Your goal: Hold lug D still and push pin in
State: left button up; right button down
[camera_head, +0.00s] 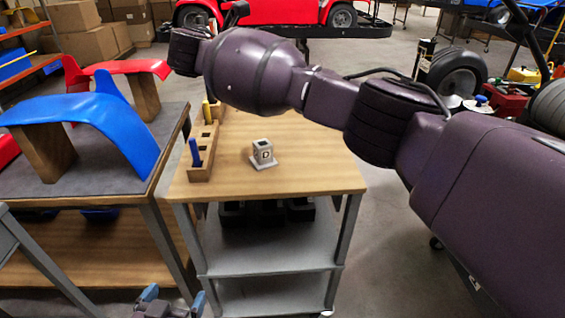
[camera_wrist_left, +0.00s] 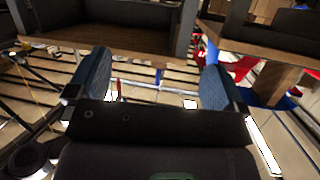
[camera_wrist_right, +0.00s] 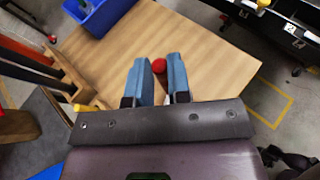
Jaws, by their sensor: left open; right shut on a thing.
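Lug D (camera_head: 263,153), a small grey block with a square base, a hole in its top and a "D" on its side, stands upright on the wooden tabletop (camera_head: 310,170). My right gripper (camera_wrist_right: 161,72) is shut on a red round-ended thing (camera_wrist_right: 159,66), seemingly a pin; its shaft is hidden. My right arm crosses above the table's far part, and its fingers are hidden in the head view. My left gripper (camera_head: 172,300) is open and empty, low before the table's front, well away from lug D; its spread fingers show in the left wrist view (camera_wrist_left: 155,82).
A wooden rack (camera_head: 202,172) at the table's left edge holds a blue pin (camera_head: 195,152) and a yellow pin (camera_head: 207,110). A blue bin (camera_wrist_right: 97,15) sits at the tabletop's edge. A bench (camera_head: 95,180) with blue and red panels stands left. The tabletop around lug D is clear.

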pick_arm(q)
jog(key=w+d+r+m, duration=0.95)
jog(key=w+d, duration=0.25)
jog(key=d, duration=0.2)
jog(key=w+d+r+m, duration=0.8)
jog(key=w+d+r, duration=0.3)
jog(key=d, duration=0.3)
jog(key=m+g+y, duration=0.1)
jog(key=m+y, duration=0.6)
jog(key=m, duration=0.2)
send_near(266, 156)
jog(key=shift+w+d+r, duration=0.1)
jog(key=shift+d+r, duration=0.1)
jog(key=shift+d, duration=0.25)
jog(key=shift+w+d+r, duration=0.1)
jog(key=shift+d+r, duration=0.1)
jog(key=shift+d, duration=0.25)
jog(key=shift+s+a+f+m+g+y, duration=0.1)
jog(key=shift+s+a+m+g+y, duration=0.15)
jog(key=shift+a+m, duration=0.3)
jog(key=shift+m+y, duration=0.25)
jog(key=shift+m, duration=0.35)
jog(key=shift+x, duration=6)
jog(key=shift+d+f, duration=0.1)
jog(key=shift+f, duration=0.05)
